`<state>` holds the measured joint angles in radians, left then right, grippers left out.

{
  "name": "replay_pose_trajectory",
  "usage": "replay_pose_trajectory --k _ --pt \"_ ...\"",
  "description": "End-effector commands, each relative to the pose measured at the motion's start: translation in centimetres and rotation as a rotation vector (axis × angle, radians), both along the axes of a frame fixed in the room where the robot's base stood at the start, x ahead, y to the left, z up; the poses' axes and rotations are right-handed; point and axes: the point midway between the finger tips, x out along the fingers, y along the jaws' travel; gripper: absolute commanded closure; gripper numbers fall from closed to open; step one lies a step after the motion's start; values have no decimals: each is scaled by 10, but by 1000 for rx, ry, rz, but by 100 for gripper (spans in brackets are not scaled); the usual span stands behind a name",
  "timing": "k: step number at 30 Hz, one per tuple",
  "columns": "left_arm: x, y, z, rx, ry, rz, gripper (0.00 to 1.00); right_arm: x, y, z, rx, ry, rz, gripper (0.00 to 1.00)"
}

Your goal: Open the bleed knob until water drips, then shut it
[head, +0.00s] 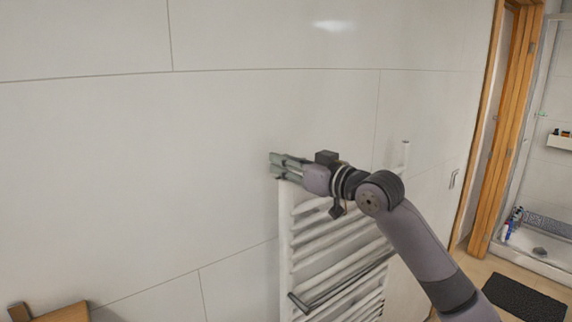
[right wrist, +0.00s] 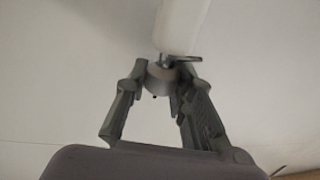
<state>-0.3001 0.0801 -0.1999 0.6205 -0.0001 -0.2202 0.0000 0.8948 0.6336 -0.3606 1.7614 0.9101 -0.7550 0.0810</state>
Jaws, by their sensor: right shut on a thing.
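The white ladder radiator (head: 286,240) stands against the tiled wall in the head view. My right gripper (head: 276,165) is at the top of its left post. In the right wrist view the end of the white post (right wrist: 182,25) carries a metal stem and a small grey bleed knob (right wrist: 160,79). The fingers of my right gripper (right wrist: 158,84) are closed around the knob from both sides. A small metal spout (right wrist: 188,58) sticks out beside the stem. A tiny dark speck shows just below the knob; I cannot tell whether it is water. My left gripper is not in view.
A dark bar (head: 345,285) crosses the radiator's lower part. A wooden piece of furniture (head: 65,313) shows at the bottom left. A wooden door frame (head: 500,130), a shower and a dark mat (head: 524,298) are at the right. The wall left of the radiator is bare.

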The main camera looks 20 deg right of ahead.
Motion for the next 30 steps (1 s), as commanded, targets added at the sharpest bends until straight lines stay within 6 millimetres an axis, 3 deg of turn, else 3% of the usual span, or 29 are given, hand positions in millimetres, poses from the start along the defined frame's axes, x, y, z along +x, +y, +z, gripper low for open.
replay_pose_trajectory --k 18,30 --pt "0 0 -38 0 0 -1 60 1 -1 0 7 -2 430 100" --pt "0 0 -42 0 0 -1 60 0 1 1 3 0 635 100"
